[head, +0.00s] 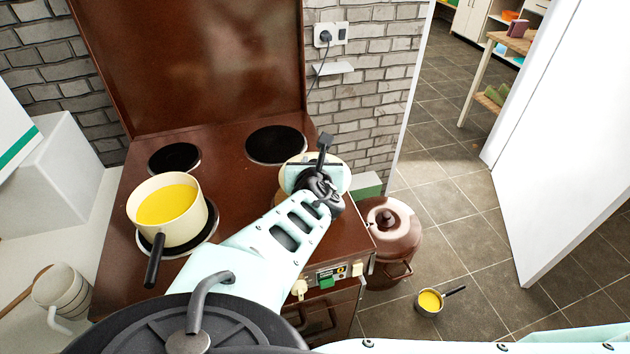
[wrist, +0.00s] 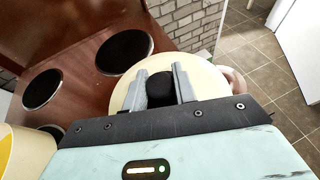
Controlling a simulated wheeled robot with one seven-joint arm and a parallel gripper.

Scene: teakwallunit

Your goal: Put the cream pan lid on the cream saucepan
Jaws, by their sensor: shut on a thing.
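The cream saucepan (head: 177,205) stands upright on the front left burner, with yellow contents and a black handle pointing toward me. Its rim edge shows at the lower left of the wrist view (wrist: 28,150). The cream pan lid (wrist: 206,82) is a round disc under my gripper (wrist: 160,76). My gripper is shut on the lid's black knob, with a grey finger on either side. In the head view my gripper (head: 318,178) hides most of the lid. It is at the right side of the brown stove, apart from the saucepan. I cannot tell whether the lid touches the stove.
The back burners (head: 275,145) are bare. A raised brown stove cover (head: 190,60) stands behind them. A striped mug (head: 62,290) is on the left counter. A brown lidded pot (head: 390,225) stands right of the stove. A small yellow-filled pan (head: 430,300) is on the floor.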

